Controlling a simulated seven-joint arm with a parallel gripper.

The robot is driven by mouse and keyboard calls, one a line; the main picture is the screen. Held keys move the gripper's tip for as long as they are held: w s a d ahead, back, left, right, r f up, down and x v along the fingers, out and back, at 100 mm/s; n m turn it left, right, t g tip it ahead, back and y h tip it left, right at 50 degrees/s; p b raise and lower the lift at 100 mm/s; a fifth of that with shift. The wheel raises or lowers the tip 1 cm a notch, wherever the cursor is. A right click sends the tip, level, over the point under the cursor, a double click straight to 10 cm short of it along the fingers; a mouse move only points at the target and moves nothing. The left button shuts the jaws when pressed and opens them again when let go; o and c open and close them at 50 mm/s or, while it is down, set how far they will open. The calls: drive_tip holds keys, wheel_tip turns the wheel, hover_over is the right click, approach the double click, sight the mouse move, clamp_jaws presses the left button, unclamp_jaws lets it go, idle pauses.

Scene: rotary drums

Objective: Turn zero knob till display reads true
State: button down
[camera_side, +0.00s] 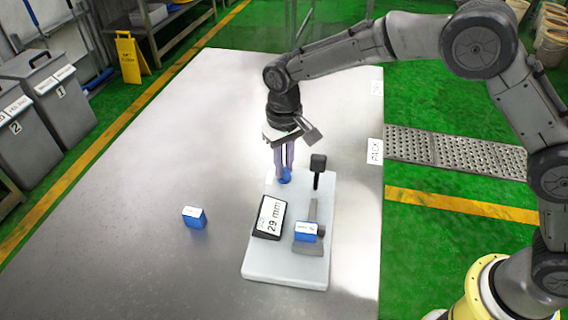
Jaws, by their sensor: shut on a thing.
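A white gauge base (275,270) lies on the table, with a black-framed display (269,217) that reads "29 mm". Behind the display, at the far left end of the base, is a small blue knob (285,179). My gripper (284,172) points down with its fingers shut on this blue knob; the fingers hide part of it. On the right side of the base stands a black lever-like post (318,166) above a grey slide (312,215). A blue block with a white label (306,231) sits at the slide's near end.
Another blue block with a white top (194,217) stands alone on the metal table (150,200), left of the base. The table's left and far parts are clear. Grey bins (62,100) and a yellow floor sign (130,57) stand beyond the table.

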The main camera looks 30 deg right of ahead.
drive_tip(key=shift+r+n, duration=0.1)
drive_tip(key=shift+n, duration=0.5)
drive_tip(key=c, duration=0.8)
unclamp_jaws()
drive_tip(key=shift+c, duration=0.2)
wheel_tip(320, 180, up, 14)
